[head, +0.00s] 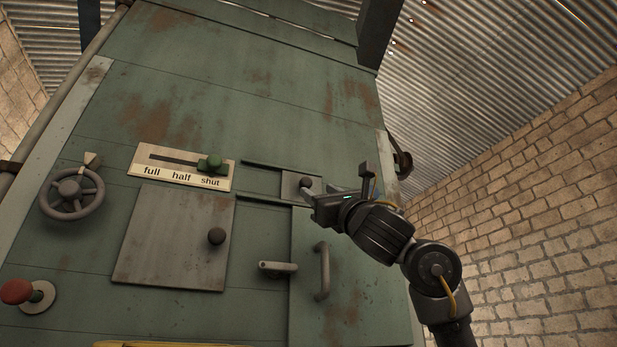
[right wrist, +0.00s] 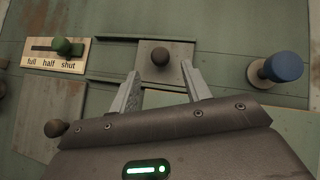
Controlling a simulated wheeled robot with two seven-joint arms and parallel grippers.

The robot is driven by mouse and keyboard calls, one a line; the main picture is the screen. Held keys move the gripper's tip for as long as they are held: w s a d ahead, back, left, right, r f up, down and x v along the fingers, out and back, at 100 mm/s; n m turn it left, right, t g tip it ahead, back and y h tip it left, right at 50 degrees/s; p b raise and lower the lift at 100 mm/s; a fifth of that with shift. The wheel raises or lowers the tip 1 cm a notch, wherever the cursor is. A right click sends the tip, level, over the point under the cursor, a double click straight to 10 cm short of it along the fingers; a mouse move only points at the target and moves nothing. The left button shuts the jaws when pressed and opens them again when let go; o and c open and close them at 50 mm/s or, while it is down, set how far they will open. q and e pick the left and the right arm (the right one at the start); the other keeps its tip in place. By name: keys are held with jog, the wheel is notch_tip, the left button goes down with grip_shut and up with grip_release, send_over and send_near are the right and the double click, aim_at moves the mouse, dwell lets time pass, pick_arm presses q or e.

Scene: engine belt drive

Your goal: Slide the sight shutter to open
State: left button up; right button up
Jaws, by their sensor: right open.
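The sight shutter is a small grey square plate (head: 289,187) with a dark round knob (head: 306,183). It sits at the right end of two horizontal rails on the green engine casing. The right wrist view shows the plate (right wrist: 180,58) and knob (right wrist: 160,58) clearly. My right gripper (head: 313,193) is open in front of the plate. Contact cannot be told. My left gripper is not in view.
A full/half/shut slider (head: 190,165) with a green knob is left of the rails, its knob near "shut". Below are a grey hatch (head: 165,245) and a door handle (head: 323,270). A blue knob (right wrist: 283,67) stands out right of the shutter. Between the rails, left of the plate, is clear.

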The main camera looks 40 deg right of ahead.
aim_at(308, 184)
jog(key=p+x, duration=0.2)
jog(key=x, duration=0.3)
jog(key=shift+s+a+r+p, duration=0.1)
jog(key=shift+s+p, duration=0.1)
jog(key=shift+p, duration=0.1)
jog(key=shift+w+r+p, duration=0.3)
jog(key=shift+w+p, duration=0.05)
jog(key=shift+w, duration=0.25)
grip_shut()
